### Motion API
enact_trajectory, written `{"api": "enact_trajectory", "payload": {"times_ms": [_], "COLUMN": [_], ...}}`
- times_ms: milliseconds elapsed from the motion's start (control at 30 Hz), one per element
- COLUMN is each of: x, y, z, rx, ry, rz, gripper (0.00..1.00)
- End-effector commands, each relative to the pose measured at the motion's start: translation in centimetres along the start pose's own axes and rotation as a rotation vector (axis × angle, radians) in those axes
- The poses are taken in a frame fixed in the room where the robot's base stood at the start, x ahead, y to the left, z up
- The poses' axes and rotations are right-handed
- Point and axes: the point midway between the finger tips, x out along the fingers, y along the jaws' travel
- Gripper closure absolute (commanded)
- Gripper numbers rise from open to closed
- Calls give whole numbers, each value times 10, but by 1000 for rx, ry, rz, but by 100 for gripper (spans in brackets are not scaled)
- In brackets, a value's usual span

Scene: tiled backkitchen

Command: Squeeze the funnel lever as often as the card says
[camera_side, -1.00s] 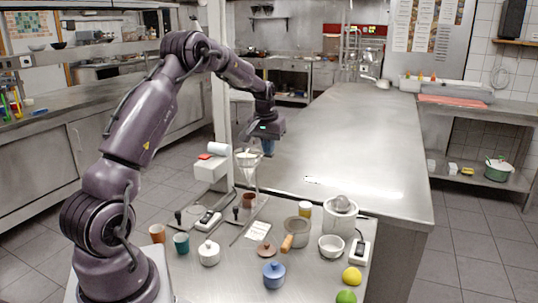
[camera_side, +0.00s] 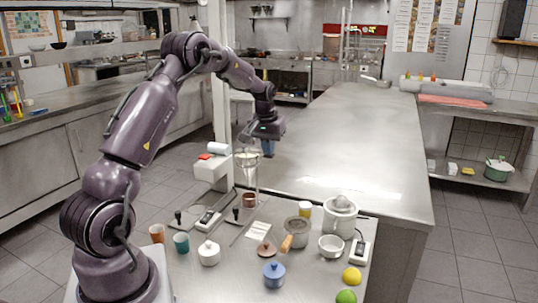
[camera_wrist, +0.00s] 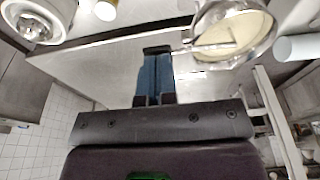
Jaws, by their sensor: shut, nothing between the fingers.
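The funnel (camera_side: 247,160) is a clear cone holding something pale, and it is held up above the near steel table. In the wrist view the funnel (camera_wrist: 235,38) is at the upper right, seen from above with pale cream filling. My gripper (camera_side: 268,152) is just right of the funnel in the side view. In the wrist view its blue fingers (camera_wrist: 156,60) are together and empty, left of the funnel with a gap in the picture. I cannot make out the lever. A white card (camera_side: 263,231) lies on the table; its writing is too small to read.
A brown cup (camera_side: 249,200) stands below the funnel. A white device with a red top (camera_side: 210,168) is left of it. Lidded pots (camera_side: 274,274), a saucepan (camera_side: 298,232), a juicer (camera_side: 340,215), a bowl (camera_side: 331,247) and fruit (camera_side: 352,275) crowd the table. The long counter (camera_side: 350,140) is mostly clear.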

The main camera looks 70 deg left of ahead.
Motion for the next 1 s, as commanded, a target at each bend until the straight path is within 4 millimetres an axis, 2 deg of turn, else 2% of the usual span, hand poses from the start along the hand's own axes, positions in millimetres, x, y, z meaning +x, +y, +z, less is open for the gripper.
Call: {"api": "enact_trajectory", "payload": {"times_ms": [600, 1000], "x": [-37, -40], "y": [1, 1], "z": [-8, -8], "rx": [0, 1], "ry": [3, 1], "rz": [1, 1], "gripper": [100, 100]}}
